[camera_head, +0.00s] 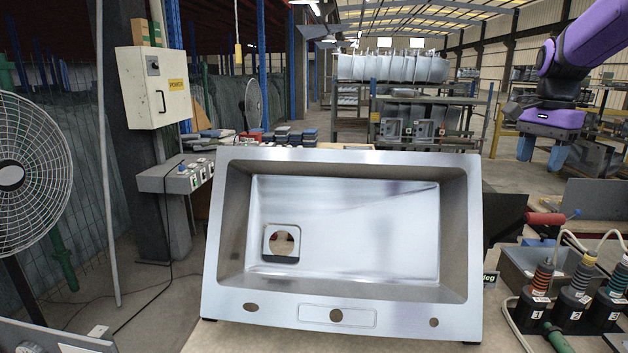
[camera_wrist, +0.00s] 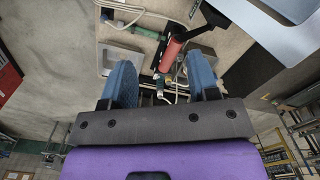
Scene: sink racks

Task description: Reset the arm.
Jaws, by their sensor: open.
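My purple arm comes in at the upper right of the head view. My gripper (camera_head: 541,152) has blue fingers that point down, apart and with nothing between them. It hangs in the air to the right of the steel sink and above the right-hand work area. In the wrist view my gripper (camera_wrist: 163,90) shows both blue fingers spread wide, and a red-handled tool (camera_wrist: 172,54) lies well beyond them, untouched.
A steel sink (camera_head: 455,200) stands tilted on the table in the middle. Several numbered tool holders (camera_head: 570,308) with cables stand at the front right. The air around my gripper looks clear.

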